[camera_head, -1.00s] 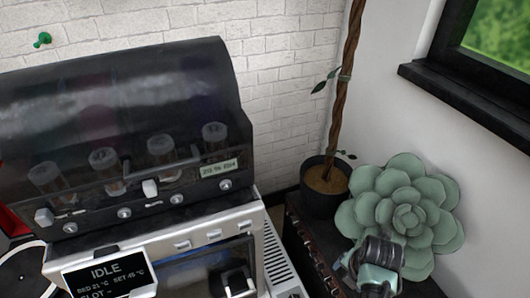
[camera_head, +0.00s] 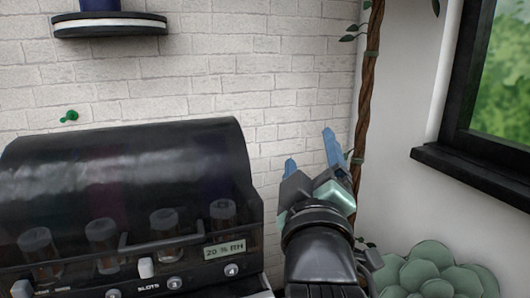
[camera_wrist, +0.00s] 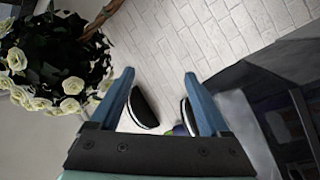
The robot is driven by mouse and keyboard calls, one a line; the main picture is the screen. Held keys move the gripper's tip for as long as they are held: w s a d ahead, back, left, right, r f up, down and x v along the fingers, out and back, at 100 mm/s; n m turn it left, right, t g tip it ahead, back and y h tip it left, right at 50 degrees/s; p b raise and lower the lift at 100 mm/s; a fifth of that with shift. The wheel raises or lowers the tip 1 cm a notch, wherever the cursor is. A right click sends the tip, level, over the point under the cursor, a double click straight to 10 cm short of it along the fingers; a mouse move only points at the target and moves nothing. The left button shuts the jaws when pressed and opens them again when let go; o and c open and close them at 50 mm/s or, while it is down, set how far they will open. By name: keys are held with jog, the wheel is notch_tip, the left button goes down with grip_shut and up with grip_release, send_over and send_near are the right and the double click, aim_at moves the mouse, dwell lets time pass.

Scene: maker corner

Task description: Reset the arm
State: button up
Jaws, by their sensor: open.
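My gripper (camera_head: 311,160) is raised in the head view, its two blue fingers spread apart and pointing up in front of the white brick wall. It is open and nothing shows between the fingers. It is to the right of the black-hooded machine (camera_head: 130,185) and left of the twisted plant trunk (camera_head: 369,90). In the wrist view the two blue fingers of my gripper (camera_wrist: 158,95) are also apart, with the brick wall beyond them.
A dark round-edged shelf (camera_head: 110,25) is on the wall at upper left, near a green knob (camera_head: 69,116). A succulent-like green plant (camera_head: 435,272) is at lower right. A black window sill (camera_head: 475,175) juts out at right. White flowers (camera_wrist: 70,85) show in the wrist view.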

jog(key=s+a+r+m+t+y, duration=0.1)
jog(key=s+a+r+m+t, duration=0.25)
jog(key=s+r, duration=0.5)
jog(key=s+a+r+m+t+y, duration=0.1)
jog(key=s+a+r+m+t, duration=0.3)
jog(key=s+r, duration=0.45)
notch_tip(320, 180, up, 19)
jog(key=d+p, duration=0.1)
jog(key=p, duration=1.8)
jog(key=shift+w+m, duration=0.25)
jog(key=shift+m, duration=0.1)
